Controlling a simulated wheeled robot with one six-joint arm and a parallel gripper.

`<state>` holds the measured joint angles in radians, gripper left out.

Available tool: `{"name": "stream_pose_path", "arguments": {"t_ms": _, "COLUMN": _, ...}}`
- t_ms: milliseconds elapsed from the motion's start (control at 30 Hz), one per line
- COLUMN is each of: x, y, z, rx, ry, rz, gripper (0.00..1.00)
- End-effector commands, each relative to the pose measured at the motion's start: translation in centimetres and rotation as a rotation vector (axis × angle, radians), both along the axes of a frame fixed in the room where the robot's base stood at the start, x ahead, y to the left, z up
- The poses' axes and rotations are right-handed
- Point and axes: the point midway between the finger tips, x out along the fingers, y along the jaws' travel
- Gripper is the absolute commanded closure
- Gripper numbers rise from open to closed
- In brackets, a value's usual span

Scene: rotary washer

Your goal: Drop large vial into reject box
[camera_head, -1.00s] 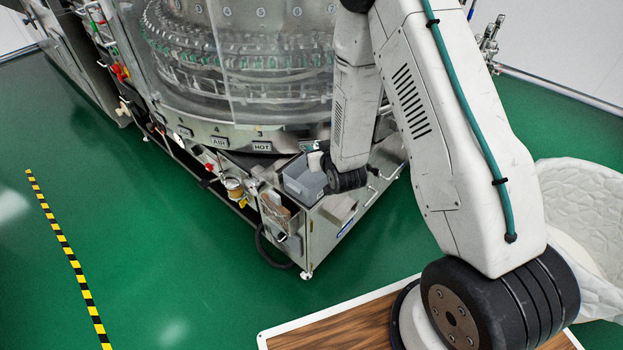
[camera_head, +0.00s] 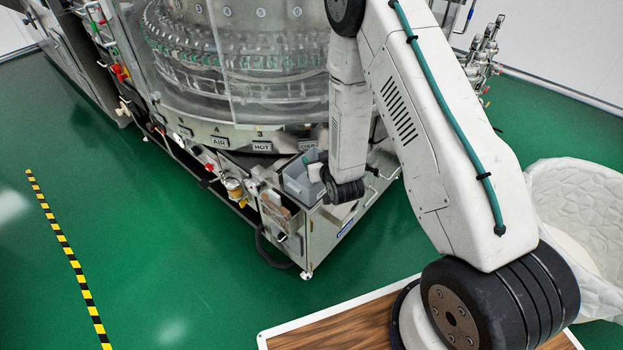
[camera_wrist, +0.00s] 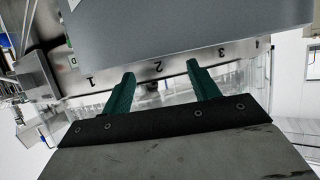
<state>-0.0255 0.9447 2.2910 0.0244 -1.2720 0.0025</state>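A grey open-topped box (camera_head: 298,184), likely the reject box, sits on the front corner of the washer (camera_head: 235,70) in the head view. No large vial is visible in either view.
Hoses and fittings (camera_head: 234,186) crowd the washer's front left of the box. A white quilted tub (camera_head: 580,205) stands at right.

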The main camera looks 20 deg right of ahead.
Motion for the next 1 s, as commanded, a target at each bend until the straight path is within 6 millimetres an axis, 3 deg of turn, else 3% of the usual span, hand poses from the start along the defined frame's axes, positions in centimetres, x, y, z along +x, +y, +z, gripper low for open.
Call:
{"name": "stream_pose_path", "arguments": {"t_ms": 233, "x": -0.9, "y": 0.0, "z": 0.4, "rx": 0.0, "ry": 0.001, "rz": 0.0, "gripper": 0.4}}
{"name": "stream_pose_path", "arguments": {"t_ms": 633, "x": -6.5, "y": 0.0, "z": 2.7, "rx": 0.0, "ry": 0.001, "rz": 0.0, "gripper": 0.4}}
{"name": "stream_pose_path", "arguments": {"t_ms": 1000, "x": -7.2, "y": 0.0, "z": 3.0, "rx": 0.0, "ry": 0.0, "rz": 0.0, "gripper": 0.4}}
